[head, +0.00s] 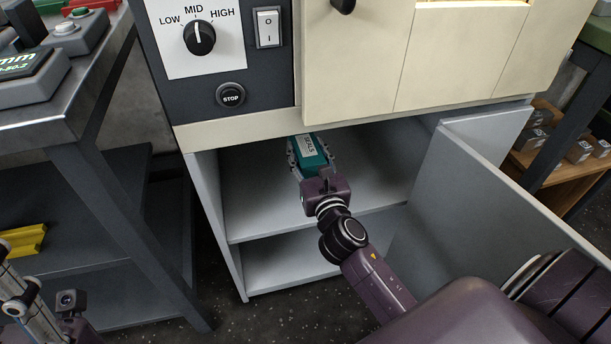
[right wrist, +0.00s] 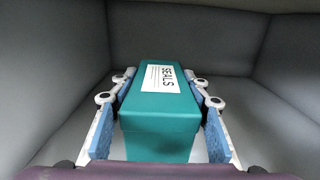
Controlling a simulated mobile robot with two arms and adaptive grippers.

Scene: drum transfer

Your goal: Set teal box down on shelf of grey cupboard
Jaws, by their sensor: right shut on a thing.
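The teal box (head: 310,153), with a white "SEALS" label, is inside the open grey cupboard (head: 207,190), over its upper shelf (head: 262,205). My right gripper (head: 309,158) reaches in from the front and is shut on the box, with a finger on each long side. In the right wrist view the box (right wrist: 160,125) sits between the blue finger pads, and the cupboard walls surround it. I cannot tell whether its underside touches the shelf. Part of my left gripper (head: 22,300) shows at the lower left edge; its jaw state is unclear.
The cupboard door (head: 500,200) stands open on the right. A panel with a dial (head: 199,37) and stop button is above the opening. A metal bench (head: 80,100) stands at left, and a wooden shelf with small boxes (head: 580,150) at far right.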

